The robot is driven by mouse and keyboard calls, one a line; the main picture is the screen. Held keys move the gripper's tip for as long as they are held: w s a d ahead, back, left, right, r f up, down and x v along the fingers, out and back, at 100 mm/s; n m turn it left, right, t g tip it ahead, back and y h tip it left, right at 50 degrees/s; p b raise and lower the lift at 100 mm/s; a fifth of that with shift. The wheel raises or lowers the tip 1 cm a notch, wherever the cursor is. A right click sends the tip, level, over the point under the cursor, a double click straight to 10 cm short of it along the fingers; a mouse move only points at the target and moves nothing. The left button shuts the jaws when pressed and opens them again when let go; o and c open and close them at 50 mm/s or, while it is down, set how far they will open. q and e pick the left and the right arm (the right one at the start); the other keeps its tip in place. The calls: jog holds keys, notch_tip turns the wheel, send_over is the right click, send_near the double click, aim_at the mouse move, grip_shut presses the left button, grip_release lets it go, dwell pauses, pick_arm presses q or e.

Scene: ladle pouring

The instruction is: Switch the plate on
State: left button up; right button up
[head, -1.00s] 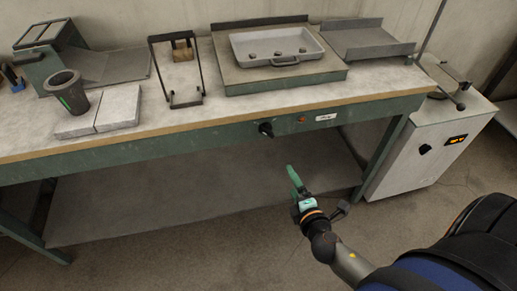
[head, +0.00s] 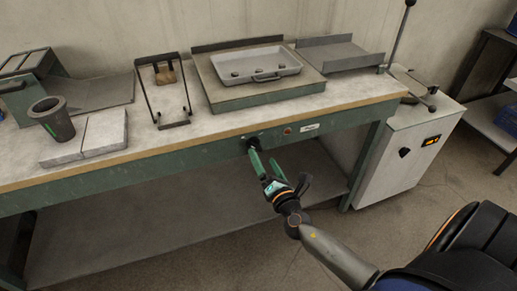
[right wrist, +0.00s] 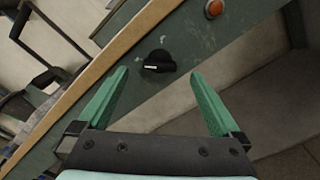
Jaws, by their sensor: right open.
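The plate (head: 218,99) is a flat block on the bench with a grey tray (head: 262,65) on it. A black knob (head: 251,141) sits on the green front rail below; the right wrist view also shows this knob (right wrist: 158,62), its ridge lying roughly crosswise. A small orange lamp (head: 287,131) is to its right, and this lamp is at the top of the right wrist view (right wrist: 214,8). My right gripper (head: 262,161) has green fingers. It is open in front of the knob, which appears between and just beyond the fingertips (right wrist: 160,73). Contact is not visible. My left gripper is out of view.
A dark cup (head: 53,119), pale slabs (head: 84,139) and a black wire frame (head: 165,92) stand on the bench at left. A white cabinet (head: 410,165) with a lit display stands at right. The space below the rail is mostly open.

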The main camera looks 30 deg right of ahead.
aim_at(257, 148)
jog(key=shift+x, duration=2.55)
jog(key=shift+c, duration=0.2)
jog(key=c, duration=1.3)
